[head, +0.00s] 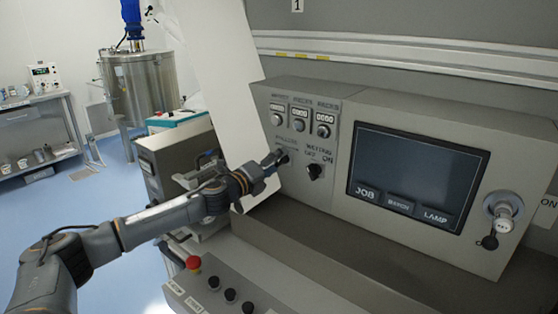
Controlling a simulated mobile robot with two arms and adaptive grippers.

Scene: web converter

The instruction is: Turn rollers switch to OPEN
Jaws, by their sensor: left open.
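The rollers switch (284,157) is a small dark knob on the left of the grey control panel (420,122), under a label too small to read clearly. My left gripper (275,163) is open at the switch, and its fingertips overlap the knob in the head view. I cannot tell whether they touch it, and the knob's position is mostly hidden. A second black knob (315,171), labelled with OFF and ON, stands just to the right of the gripper. My right gripper is not in view.
Counters (299,125) sit above the switches. A dark screen (413,170) with JOB and LAMP buttons is to the right. A red emergency button (193,263) and black knobs (231,295) are on the lower console. A steel tank (140,85) stands behind, at the left.

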